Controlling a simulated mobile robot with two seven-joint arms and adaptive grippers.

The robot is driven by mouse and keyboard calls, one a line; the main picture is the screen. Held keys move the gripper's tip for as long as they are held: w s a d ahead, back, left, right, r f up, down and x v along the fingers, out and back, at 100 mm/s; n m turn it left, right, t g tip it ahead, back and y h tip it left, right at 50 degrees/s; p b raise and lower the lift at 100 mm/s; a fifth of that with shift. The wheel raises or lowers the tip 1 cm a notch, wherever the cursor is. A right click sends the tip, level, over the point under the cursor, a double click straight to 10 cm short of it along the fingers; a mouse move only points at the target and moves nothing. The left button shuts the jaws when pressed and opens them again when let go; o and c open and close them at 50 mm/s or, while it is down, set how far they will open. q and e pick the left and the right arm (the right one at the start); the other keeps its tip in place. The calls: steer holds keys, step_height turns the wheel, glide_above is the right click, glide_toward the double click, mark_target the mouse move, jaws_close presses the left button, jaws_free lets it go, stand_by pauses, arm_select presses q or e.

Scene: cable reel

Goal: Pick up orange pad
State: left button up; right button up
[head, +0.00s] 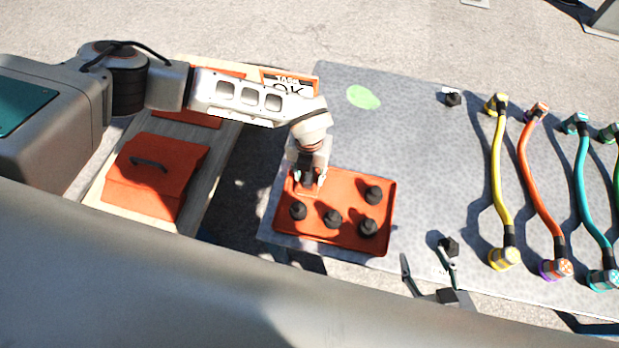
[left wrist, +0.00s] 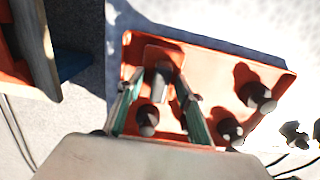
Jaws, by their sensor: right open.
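A shallow orange tray (head: 347,238) lies on the grey table with several black knobs in it. In the left wrist view, a small orange square pad (left wrist: 165,53) lies in the upper left corner of the tray (left wrist: 240,62). My left gripper (head: 311,184) reaches down over that corner. In the left wrist view its two fingers (left wrist: 172,88) stand on either side of a dark knob-like shape at the pad; whether they touch it I cannot tell. In the head view the gripper mostly hides the pad. My right gripper (head: 424,250) is open at the table's front edge.
Yellow (head: 496,175), orange (head: 540,190) and teal (head: 583,190) cables lie at the right. Black knobs stand near the back (head: 452,98) and front (head: 448,245). An orange box (head: 155,175) sits on a wooden surface at the left. The table behind the tray is mostly clear.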

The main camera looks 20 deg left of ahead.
mark_target(309, 175)
arm_select(q)
jaws_close()
arm_select(e)
steer(key=shift+d+f, duration=0.15)
steer(key=shift+d, duration=0.05)
arm_select(q)
steer(key=shift+r, duration=0.15)
steer(key=shift+r, duration=0.3)
step_height(309, 175, up, 19)
steer(key=p, duration=0.5)
arm_select(e)
steer(key=shift+s+d+r+h, duration=0.3)
steer(key=shift+s+d+r, duration=0.15)
steer(key=shift+r, duration=0.1)
